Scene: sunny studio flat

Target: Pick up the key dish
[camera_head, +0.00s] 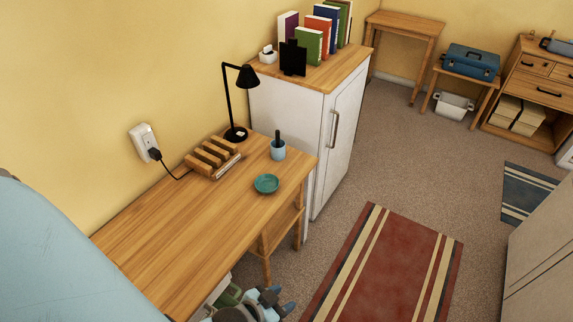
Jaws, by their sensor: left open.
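The key dish appears to be the small round teal dish (266,184), lying flat near the right end of the wooden desk (190,245). My left gripper (280,299) is at the bottom edge, in front of the desk and below its top. It is open and empty, well apart from the dish, and partly cut off by the frame. My right gripper is not in view.
A light blue cup (278,151) with a dark item stands just behind the dish. A wooden rack (211,158) and black lamp (236,134) are behind left. A white cabinet (287,120) adjoins the desk. The desk's near left part is bare. A red striped rug (390,265) lies right.

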